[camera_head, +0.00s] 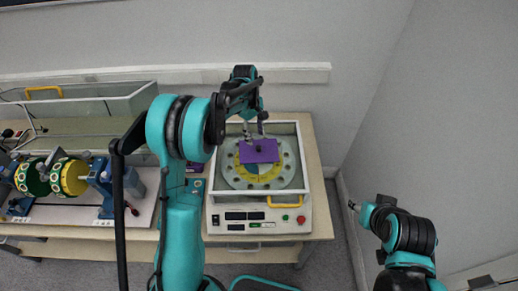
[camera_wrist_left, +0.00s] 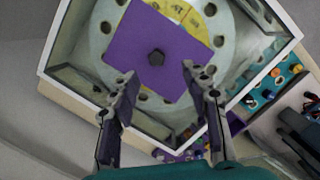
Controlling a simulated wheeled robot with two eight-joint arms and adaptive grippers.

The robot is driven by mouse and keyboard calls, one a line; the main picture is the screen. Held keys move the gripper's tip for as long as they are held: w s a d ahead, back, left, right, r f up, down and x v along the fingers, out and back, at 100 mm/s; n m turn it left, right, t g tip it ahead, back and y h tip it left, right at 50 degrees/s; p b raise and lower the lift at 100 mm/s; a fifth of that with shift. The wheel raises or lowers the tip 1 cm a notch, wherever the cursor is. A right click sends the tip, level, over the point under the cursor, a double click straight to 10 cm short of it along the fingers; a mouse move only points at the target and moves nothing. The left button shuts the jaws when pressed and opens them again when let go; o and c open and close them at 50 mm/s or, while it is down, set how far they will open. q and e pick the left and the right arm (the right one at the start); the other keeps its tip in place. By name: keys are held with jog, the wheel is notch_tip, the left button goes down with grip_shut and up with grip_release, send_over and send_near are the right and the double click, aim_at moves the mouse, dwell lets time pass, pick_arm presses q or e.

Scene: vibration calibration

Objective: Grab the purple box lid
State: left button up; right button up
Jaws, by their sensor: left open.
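The purple box lid (camera_head: 267,154) is a flat purple square with a dark knob in its middle. It lies over the round dial plate (camera_head: 284,181) inside the clear-walled machine on the table. In the left wrist view the lid (camera_wrist_left: 143,37) is ahead of the fingers, with its dark knob (camera_wrist_left: 156,57) between and beyond the two fingertips. My left gripper (camera_head: 254,133) is open above the far edge of the lid; its fingers also show in the left wrist view (camera_wrist_left: 158,75). Nothing is between them. My right gripper (camera_head: 353,206) is at the right, away from the table; its jaws are too small to read.
The machine's front panel (camera_head: 258,220) has displays, buttons and a yellow handle (camera_head: 284,205). The machine's clear walls surround the plate. To the left stand a device with green and yellow drums (camera_head: 70,177) and a glass tank (camera_head: 90,110). Floor is free right of the table.

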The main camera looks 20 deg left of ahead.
aim_at(259, 147)
pick_arm(q)
jog(key=f, duration=0.3)
jog(key=d+f, duration=0.1)
jog(key=f, duration=0.2)
jog(key=shift+d+f, duration=0.15)
grip_shut()
